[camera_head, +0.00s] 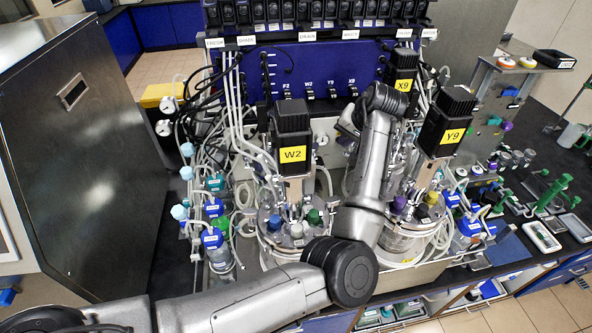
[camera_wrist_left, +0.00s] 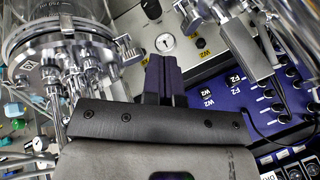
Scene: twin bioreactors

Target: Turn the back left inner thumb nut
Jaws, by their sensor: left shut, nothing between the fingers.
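My left arm comes in from the lower left and reaches up between the motors labelled W2 (camera_head: 292,145) and X9 (camera_head: 401,85). My left gripper (camera_head: 348,122) is at its far end, mostly hidden behind the wrist. In the left wrist view its dark fingers (camera_wrist_left: 165,78) are together with nothing between them. A glass vessel with a metal head plate (camera_wrist_left: 70,55) stands left of the fingers there. A small knurled metal nut (camera_wrist_left: 127,46) shows at its rim, apart from the fingers. I cannot tell whether it is the back left inner thumb nut. My right gripper is not in view.
A blue panel (camera_head: 325,65) with labelled connectors stands behind the vessels. A pressure gauge (camera_wrist_left: 165,43) is close beyond the fingers. Tubes and blue-capped bottles (camera_head: 212,238) crowd the left. A motor labelled Y9 (camera_head: 446,122) stands at right.

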